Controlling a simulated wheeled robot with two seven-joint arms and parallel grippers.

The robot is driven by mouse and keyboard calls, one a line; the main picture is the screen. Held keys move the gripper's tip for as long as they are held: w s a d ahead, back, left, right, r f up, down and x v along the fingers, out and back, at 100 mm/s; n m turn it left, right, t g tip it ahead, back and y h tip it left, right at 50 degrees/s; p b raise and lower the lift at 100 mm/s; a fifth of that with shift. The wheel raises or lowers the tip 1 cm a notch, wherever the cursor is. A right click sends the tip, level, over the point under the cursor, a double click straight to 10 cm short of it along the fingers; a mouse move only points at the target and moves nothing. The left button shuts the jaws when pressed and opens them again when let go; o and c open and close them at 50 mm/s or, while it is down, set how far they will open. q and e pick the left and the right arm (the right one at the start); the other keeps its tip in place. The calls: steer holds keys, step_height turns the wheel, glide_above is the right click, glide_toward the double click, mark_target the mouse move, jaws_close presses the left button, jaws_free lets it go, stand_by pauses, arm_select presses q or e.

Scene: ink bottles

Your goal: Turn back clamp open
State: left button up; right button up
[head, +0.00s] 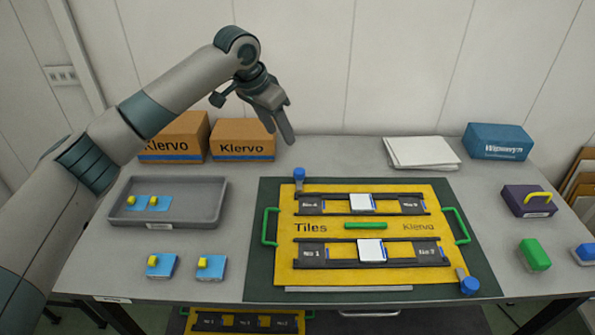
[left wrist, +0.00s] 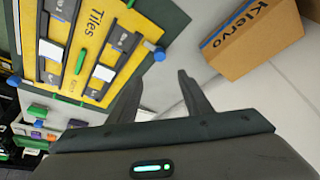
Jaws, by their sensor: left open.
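The yellow Tiles board (head: 313,268) lies on a dark green mat. The back clamp (head: 299,176), with a blue knob on a short grey arm, is at the board's back left corner; its knob sticks out past the back edge. It also shows in the left wrist view (left wrist: 159,54), beyond my fingertips. The front clamp (head: 468,285) is at the front right corner. My left gripper (head: 286,122) is open and empty, raised behind and above the back clamp, apart from it; its two spread fingers show in the left wrist view (left wrist: 160,76). My right gripper is not in view.
The board has two dark rails, each with a white tile (head: 361,203), and green side handles (head: 270,226). Klervo boxes (head: 247,140) stand behind left. A grey tray (head: 190,216) and blue tiles (head: 209,269) lie left. White sheets (head: 421,152) and a blue box (head: 498,141) are back right.

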mark_target(299, 170)
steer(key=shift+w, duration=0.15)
arm_select(q)
steer(key=p+x, duration=0.3)
steer(key=x, duration=1.3)
steer(key=shift+x, duration=0.75)
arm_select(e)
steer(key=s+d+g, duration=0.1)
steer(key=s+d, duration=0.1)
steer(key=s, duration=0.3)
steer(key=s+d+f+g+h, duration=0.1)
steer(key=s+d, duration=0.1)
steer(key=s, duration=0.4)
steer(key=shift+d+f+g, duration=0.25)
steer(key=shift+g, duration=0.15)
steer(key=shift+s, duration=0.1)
arm_select(q)
steer(key=c, duration=1.1)
